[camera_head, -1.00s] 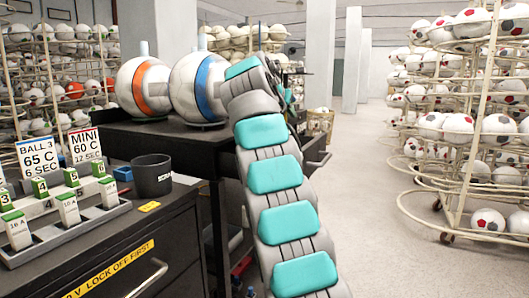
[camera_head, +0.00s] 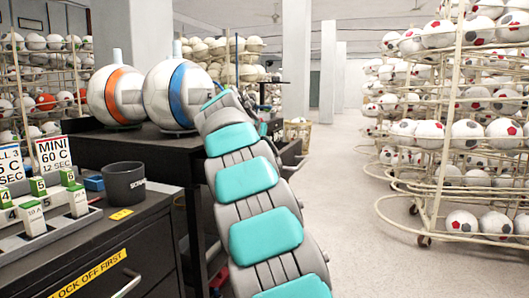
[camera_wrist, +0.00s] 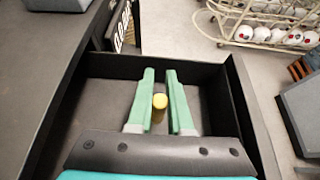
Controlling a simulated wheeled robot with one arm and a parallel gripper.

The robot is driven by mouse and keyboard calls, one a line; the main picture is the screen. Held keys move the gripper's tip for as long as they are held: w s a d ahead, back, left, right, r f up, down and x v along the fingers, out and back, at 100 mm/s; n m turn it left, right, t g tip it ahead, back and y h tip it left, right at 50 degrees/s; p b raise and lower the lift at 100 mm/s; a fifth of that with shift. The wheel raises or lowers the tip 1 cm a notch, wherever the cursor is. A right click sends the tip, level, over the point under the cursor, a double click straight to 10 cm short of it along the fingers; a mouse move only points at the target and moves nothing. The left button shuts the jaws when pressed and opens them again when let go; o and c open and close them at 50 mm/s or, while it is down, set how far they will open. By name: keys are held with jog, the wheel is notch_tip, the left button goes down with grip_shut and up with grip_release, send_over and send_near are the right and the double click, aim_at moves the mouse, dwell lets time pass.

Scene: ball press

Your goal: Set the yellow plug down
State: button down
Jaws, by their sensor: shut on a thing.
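The yellow plug (camera_wrist: 160,101) shows in the wrist view as a small round yellow top between the two green fingers of my gripper (camera_wrist: 160,73). My gripper is shut on it. Plug and fingers are over a dark, black-walled open drawer or tray (camera_wrist: 98,110), whose grey floor looks bare around them. I cannot tell whether the plug touches that floor. In the head view my arm hides the gripper and the plug.
In the head view are a dark cabinet (camera_head: 150,262), a dark cup (camera_head: 124,183), two large balls (camera_head: 169,94) on a bench and ball racks (camera_head: 440,170). The aisle floor (camera_head: 350,215) is clear.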

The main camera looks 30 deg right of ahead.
jog(key=shift+f, duration=1.2)
jog(key=c, duration=0.8)
grip_release()
jog(key=shift+f, duration=0.1)
jog(key=shift+c, duration=0.2)
jog(key=v, duration=1.2)
jog(key=shift+a, duration=0.1)
